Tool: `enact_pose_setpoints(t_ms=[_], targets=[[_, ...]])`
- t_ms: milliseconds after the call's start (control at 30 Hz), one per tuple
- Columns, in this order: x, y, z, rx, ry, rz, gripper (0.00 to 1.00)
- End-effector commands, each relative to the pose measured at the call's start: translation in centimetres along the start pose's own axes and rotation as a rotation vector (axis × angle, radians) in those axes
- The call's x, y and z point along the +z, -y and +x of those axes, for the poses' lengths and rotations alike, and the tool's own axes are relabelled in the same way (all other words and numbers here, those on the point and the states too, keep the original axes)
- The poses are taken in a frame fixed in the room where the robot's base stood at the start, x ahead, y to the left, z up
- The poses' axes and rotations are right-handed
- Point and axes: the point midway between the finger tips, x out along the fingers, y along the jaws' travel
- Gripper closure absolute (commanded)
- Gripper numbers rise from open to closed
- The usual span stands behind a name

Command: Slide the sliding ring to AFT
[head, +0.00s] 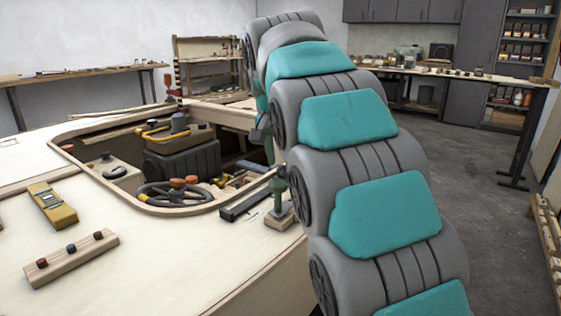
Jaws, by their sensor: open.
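I cannot pick out the sliding ring or an AFT mark in the head view; both are hidden or too small to tell. The plywood hull (150,278) fills the left and middle, with a rounded opening cut in its deck. Inside the opening are a dark ribbed engine-like block (182,162), a dark handwheel (172,196) and a pale panel (108,172) with small knobs. My arm rises on the right, bends at the top and comes down behind its own links towards the opening's right side. My gripper itself does not show; the arm hides it.
On the deck lie a wooden strip with small coloured pegs (72,258) and a yellow tool (53,205). A clamp with a green post (278,192) stands at the opening's right rim. Benches stand along the walls.

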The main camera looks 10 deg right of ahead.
Motion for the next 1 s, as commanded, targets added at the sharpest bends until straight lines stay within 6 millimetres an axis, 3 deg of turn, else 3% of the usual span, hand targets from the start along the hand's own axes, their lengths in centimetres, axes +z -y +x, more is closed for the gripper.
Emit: enact_pose_setpoints(t_ms=[300,500,1000], targets=[[-0.1,0.1,-4.4,-0.004,-0.005,0.001,0.55],[-0.1,0.0,-6.1,-0.003,-0.004,0.001,0.55],[0.0,-0.1,-6.8,0.000,-0.001,0.001,0.55]])
